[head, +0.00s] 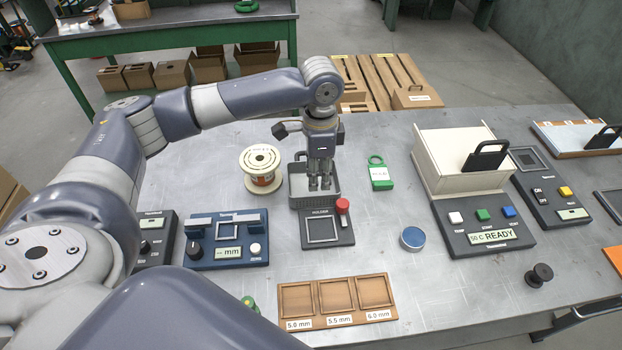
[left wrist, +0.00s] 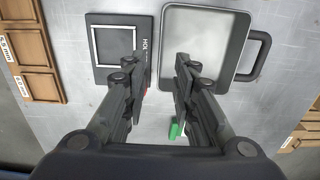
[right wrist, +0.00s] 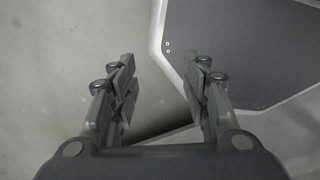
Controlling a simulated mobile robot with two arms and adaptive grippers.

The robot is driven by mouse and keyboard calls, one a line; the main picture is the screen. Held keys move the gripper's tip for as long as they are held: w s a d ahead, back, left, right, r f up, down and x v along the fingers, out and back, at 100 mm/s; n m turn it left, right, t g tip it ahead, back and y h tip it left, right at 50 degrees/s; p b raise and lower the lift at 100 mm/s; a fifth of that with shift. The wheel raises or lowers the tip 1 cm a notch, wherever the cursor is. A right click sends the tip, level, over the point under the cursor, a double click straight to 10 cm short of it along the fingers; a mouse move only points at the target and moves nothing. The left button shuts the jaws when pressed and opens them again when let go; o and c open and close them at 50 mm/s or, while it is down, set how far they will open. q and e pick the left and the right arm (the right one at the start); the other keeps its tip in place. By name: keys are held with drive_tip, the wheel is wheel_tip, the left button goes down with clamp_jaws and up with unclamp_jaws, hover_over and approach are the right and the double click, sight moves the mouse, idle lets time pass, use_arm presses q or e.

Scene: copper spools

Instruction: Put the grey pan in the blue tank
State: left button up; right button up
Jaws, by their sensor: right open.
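The grey pan (head: 300,202), a shallow rectangular dish with a dark handle at its far side, stands on the metal bench behind the holder block (head: 341,240). My left gripper (head: 320,187) points down at the pan. In the left wrist view the jaws (left wrist: 156,82) are apart, with the pan (left wrist: 213,45) at the right. The pan's edge beside the holder lies between the fingers; I cannot tell their exact height. My right gripper (right wrist: 165,80) is open and empty in its wrist view. I cannot make out a clear blue tank.
A copper spool (head: 262,168) stands left of the pan and a green tag (head: 379,174) right of it. A blue round puck (head: 412,238), a cream box unit (head: 455,165) and a wooden tray (head: 336,301) are also on the bench. The bench middle is partly clear.

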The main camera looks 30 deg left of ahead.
use_arm(q)
wheel_tip(320, 180, down, 3)
drive_tip(key=shift+w+d+r, duration=0.1)
drive_tip(key=shift+w, duration=0.05)
drive_tip(key=shift+f+p, duration=0.3)
drive_tip(key=shift+f, duration=0.05)
drive_tip(key=f, duration=0.3)
drive_tip(key=f+p, duration=0.1)
drive_tip(key=shift+s+a+f, duration=0.15)
drive_tip(key=shift+s+a, duration=0.15)
drive_tip(key=shift+s, duration=0.1)
drive_tip(key=shift+f, duration=0.15)
clamp_jaws()
use_arm(e)
drive_tip(key=shift+t, duration=0.3)
drive_tip(key=w, duration=0.1)
drive_tip(key=w+d+r, duration=0.1)
drive_tip(key=w+r, duration=0.1)
drive_tip(key=shift+w+d, duration=0.2)
drive_tip(key=shift+d, duration=0.15)
